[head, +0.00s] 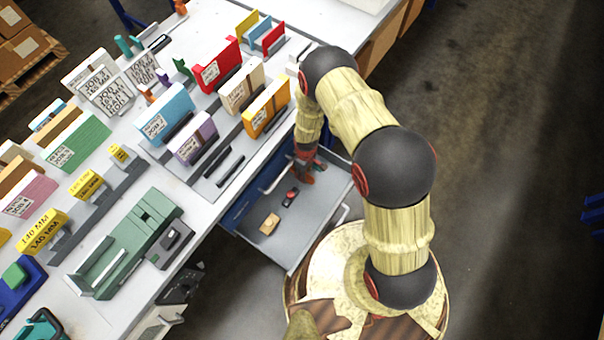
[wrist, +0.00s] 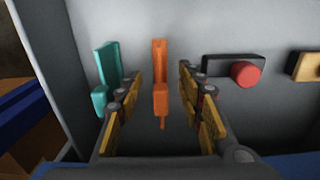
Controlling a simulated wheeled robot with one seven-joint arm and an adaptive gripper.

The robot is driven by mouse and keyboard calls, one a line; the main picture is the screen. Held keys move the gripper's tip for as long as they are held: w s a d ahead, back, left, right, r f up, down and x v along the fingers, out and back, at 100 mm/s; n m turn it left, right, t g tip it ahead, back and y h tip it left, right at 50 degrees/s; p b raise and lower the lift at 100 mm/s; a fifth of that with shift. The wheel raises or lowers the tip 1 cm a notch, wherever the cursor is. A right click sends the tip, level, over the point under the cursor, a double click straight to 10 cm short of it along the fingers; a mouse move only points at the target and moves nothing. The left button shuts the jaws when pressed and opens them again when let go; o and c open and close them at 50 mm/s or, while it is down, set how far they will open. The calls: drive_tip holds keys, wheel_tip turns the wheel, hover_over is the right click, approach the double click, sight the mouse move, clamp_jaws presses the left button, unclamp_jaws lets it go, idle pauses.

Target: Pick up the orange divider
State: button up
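The orange divider (wrist: 160,80) stands out in the wrist view, in the grey drawer, between the two fingers of my gripper (wrist: 156,88). The fingers are spread apart, with a visible gap on each side of the divider. In the head view my gripper (head: 305,168) reaches down into the open drawer at its back end. The arm and gripper largely hide the divider there, and I cannot make it out clearly.
A teal piece (wrist: 108,75) lies close left of the divider. A black piece with a red knob (wrist: 232,70) lies to the right. The open drawer (head: 325,205) has raised walls below the crowded white table. A tan block (head: 269,224) lies nearer its front.

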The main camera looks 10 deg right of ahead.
wheel_tip(320, 180, down, 3)
drive_tip(key=shift+f+b, duration=0.2)
drive_tip(key=shift+b, duration=0.3)
drive_tip(key=shift+r, duration=0.1)
drive_tip(key=c, duration=0.3)
clamp_jaws()
